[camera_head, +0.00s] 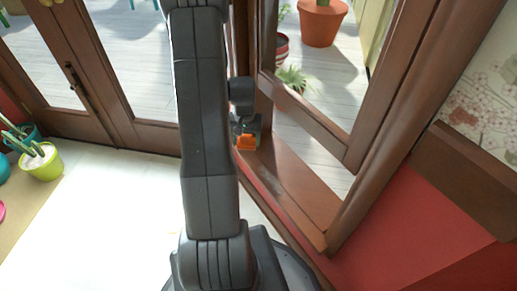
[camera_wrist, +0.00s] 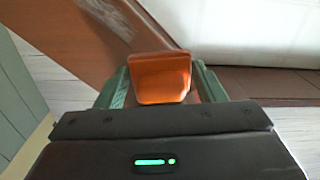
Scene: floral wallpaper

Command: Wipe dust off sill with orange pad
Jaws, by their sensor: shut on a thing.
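The orange pad (camera_head: 247,142) is at the far end of the brown wooden sill (camera_head: 297,190) in the head view. My gripper (camera_head: 247,126) is shut on the pad from above. In the wrist view the orange pad (camera_wrist: 160,78) sits between the two green fingers of my gripper (camera_wrist: 158,88). The pad is over or on the brown sill (camera_wrist: 75,35); I cannot tell whether it touches. A pale, greyish patch that may be dust (camera_wrist: 128,20) shows on the sill in the wrist view.
A wooden window frame (camera_head: 313,125) rises beside the sill. A red wall (camera_head: 420,215) is at the right. Glazed doors (camera_head: 125,125) stand at the back left. A lime-green pot (camera_head: 42,162) is at the far left. The pale floor (camera_head: 110,220) at the left is clear.

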